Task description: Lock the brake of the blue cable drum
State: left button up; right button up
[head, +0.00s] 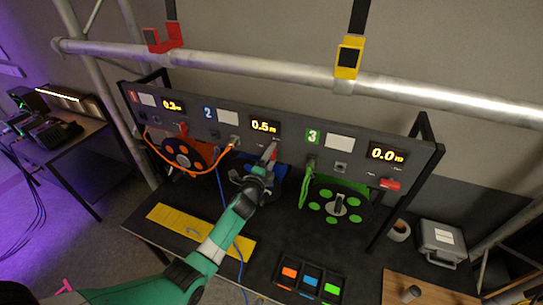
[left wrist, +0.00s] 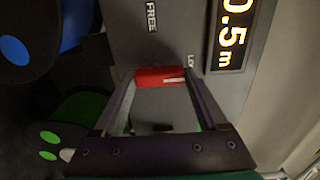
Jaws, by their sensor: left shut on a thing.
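The blue cable drum (head: 280,170) stands at station 2 of the dark panel (head: 225,115), mostly hidden behind my left arm; its blue edge (left wrist: 80,22) shows in the left wrist view. Its red brake lever (left wrist: 160,76) lies between my left fingertips (left wrist: 162,84), beside the partly hidden label starting "LO" (left wrist: 191,60). The "FREE" label (left wrist: 151,18) is further off. My left gripper (head: 269,154) is shut on the lever at the panel face. The station 2 display (head: 264,126) reads 0.5 m. My right gripper is not in view.
The orange drum (head: 183,154) stands to the left and the green drum (head: 335,203) to the right. A blue cable (head: 238,262) runs down over the bench. A yellow strip (head: 170,216) and a tray of coloured pieces (head: 284,287) lie in front. A metal truss tube (head: 250,67) crosses above.

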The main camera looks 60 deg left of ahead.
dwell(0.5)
pick_arm(q)
jog(key=o, duration=1.3)
jog(key=p+v, duration=0.2)
jog(key=v, duration=0.9)
jog(key=shift+s+d+p, duration=0.25)
jog(key=shift+p, duration=0.05)
